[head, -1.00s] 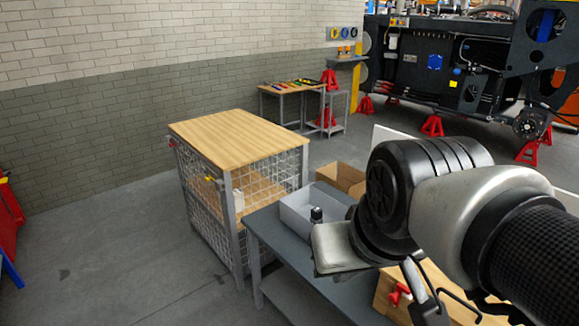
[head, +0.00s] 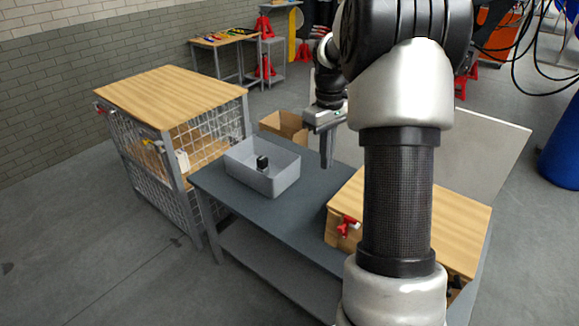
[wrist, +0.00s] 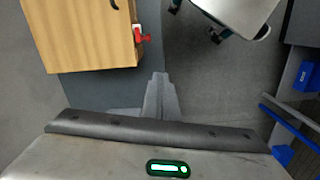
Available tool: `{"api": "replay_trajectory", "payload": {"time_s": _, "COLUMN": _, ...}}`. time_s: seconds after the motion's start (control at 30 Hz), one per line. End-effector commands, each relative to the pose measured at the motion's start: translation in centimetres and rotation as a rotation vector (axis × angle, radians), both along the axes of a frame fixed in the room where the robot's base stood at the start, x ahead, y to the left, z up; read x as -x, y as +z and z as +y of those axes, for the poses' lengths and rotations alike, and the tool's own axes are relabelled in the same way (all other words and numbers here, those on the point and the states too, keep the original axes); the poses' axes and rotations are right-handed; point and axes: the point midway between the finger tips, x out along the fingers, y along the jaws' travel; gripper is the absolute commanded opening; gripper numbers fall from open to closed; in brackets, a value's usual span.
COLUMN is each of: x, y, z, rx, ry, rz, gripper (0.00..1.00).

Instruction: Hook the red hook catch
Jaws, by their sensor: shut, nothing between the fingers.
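The red hook catch (head: 347,226) is on the front face of a wooden box (head: 455,207) on the grey bench, near its left corner. In the wrist view the red catch (wrist: 141,35) sticks out from the side of the box (wrist: 80,35), with a pale part beside it. My gripper (head: 327,160) is shut and empty, pointing down above the bench, behind and left of the box. In the wrist view my gripper's fingers (wrist: 159,82) lie together, apart from the catch. My arm covers part of the box. Whether the catch is hooked cannot be told.
A grey open bin (head: 285,180) with a small black item stands on the grey bench (head: 300,222), left of the box. A wire cage with a wooden top (head: 170,88) stands further left. A cardboard box (head: 284,124) is behind. The floor at front left is clear.

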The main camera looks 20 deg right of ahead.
Motion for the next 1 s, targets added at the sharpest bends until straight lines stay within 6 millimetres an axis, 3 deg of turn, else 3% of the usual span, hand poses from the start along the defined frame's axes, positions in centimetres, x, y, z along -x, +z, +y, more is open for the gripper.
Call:
{"api": "replay_trajectory", "payload": {"time_s": 0.03, "x": -0.8, "y": -2.8, "z": -1.6, "rx": -0.023, "ry": 0.008, "rz": 0.030, "gripper": 0.00}}
{"api": "replay_trajectory", "payload": {"time_s": 0.1, "x": -1.6, "y": -5.3, "z": -3.2, "rx": -0.048, "ry": 0.024, "rz": 0.054, "gripper": 0.00}}
{"api": "replay_trajectory", "payload": {"time_s": 0.2, "x": -2.2, "y": -8.2, "z": -4.7, "rx": -0.078, "ry": 0.043, "rz": 0.079, "gripper": 0.00}}
{"api": "replay_trajectory", "payload": {"time_s": 0.3, "x": -2.4, "y": -9.8, "z": -5.6, "rx": -0.095, "ry": 0.053, "rz": 0.090, "gripper": 0.00}}
{"api": "replay_trajectory", "payload": {"time_s": 0.57, "x": -2.1, "y": -12.4, "z": -5.7, "rx": -0.102, "ry": 0.058, "rz": 0.098, "gripper": 0.00}}
{"api": "replay_trajectory", "payload": {"time_s": 0.9, "x": -1.1, "y": -19.4, "z": -5.0, "rx": -0.102, "ry": 0.057, "rz": 0.099, "gripper": 0.00}}
{"api": "replay_trajectory", "payload": {"time_s": 1.0, "x": -0.3, "y": -20.7, "z": -5.2, "rx": -0.101, "ry": 0.055, "rz": 0.096, "gripper": 0.00}}
